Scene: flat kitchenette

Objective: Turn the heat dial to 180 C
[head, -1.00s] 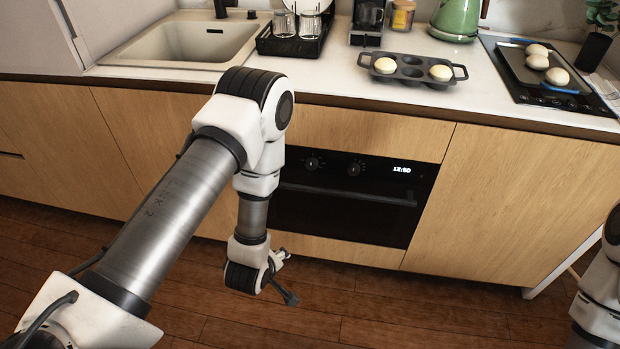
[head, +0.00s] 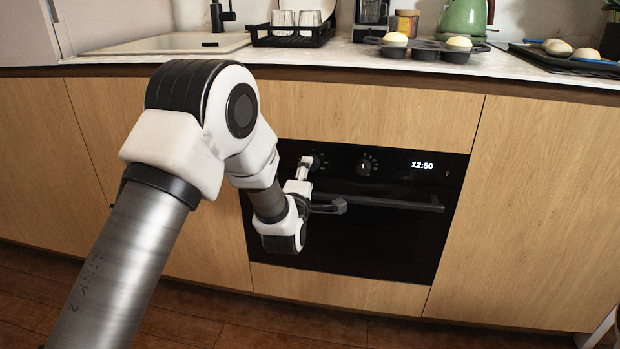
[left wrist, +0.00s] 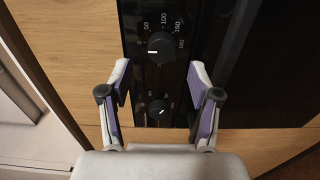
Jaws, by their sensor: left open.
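The heat dial (left wrist: 160,47) is a black knob on the oven panel with numbers up to about 180 around it. Its white mark points left in the left wrist view, near the start of the scale. It also shows in the head view as the right-hand dial (head: 367,166), mark up. My left gripper (left wrist: 158,67) is open and empty, its fingertips to either side, just short of the dial in the picture. In the head view it (head: 325,183) is in front of the oven's left part. Contact cannot be told. My right gripper is out of view.
A second, smaller dial (left wrist: 157,107) lies between my fingers in the wrist view. The oven handle (head: 400,203) runs below the dials. A clock display (head: 422,165) reads about 12:50. The muffin tin (head: 425,50) stands on the counter above. Floor before the oven is clear.

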